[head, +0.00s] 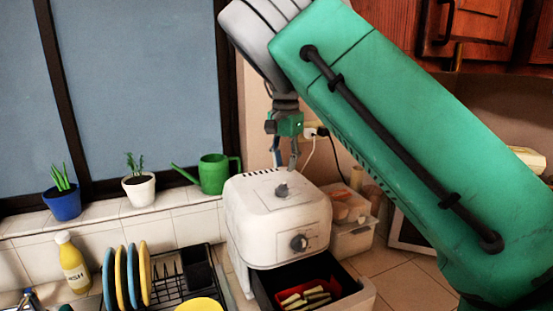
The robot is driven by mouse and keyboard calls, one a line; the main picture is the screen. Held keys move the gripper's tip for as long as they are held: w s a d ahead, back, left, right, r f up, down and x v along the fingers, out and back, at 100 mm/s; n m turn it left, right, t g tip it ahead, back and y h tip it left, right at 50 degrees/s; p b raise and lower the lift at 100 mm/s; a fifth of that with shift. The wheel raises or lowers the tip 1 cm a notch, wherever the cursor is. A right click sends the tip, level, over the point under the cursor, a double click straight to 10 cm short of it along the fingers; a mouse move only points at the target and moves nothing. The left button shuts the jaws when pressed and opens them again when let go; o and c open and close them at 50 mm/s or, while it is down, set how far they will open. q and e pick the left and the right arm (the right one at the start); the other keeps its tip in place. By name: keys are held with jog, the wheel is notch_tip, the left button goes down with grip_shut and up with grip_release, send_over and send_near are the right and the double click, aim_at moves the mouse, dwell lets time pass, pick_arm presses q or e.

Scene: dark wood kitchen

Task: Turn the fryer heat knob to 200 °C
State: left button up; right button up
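The white fryer (250,222) stands on the counter in the middle of the head view. It has one dark knob on its top (282,190) and a second dark round knob on its front (299,243). The markings around both are too small to read, so I cannot tell which sets the heat. My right gripper (285,160) points down just above the back of the fryer's top, near the top knob. Its two fingers are apart with nothing between them. I cannot tell whether a fingertip touches the fryer. My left gripper is out of view.
The fryer's drawer (364,298) is pulled out, with a red basket (319,287) of pale sticks inside. Clear food boxes (352,238) stand to the right. A dish rack (184,296) with plates is to the left. A green watering can (214,174) and potted plants line the sill.

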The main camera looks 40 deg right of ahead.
aim_at(282, 185)
notch_tip(282, 185, down, 2)
jog(key=shift+w+d+f+b, duration=0.1)
jog(key=shift+w+d+b, duration=0.05)
jog(key=shift+b, duration=0.25)
jog(key=f+b, duration=0.1)
jog(key=a+f+b, duration=0.1)
jog(key=f, duration=0.1)
jog(key=shift+w+a+b, duration=0.1)
jog(key=shift+a+b, duration=0.05)
jog(key=shift+b, duration=0.25)
jog(key=shift+a+f, duration=0.35)
jog(key=shift+f, duration=0.3)
jog(key=shift+s+d+f, duration=0.2)
jog(key=shift+s+f, duration=0.05)
jog(key=shift+s, duration=0.05)
jog(key=shift+d+f, duration=0.15)
jog(key=shift+b, duration=0.3)
grip_shut()
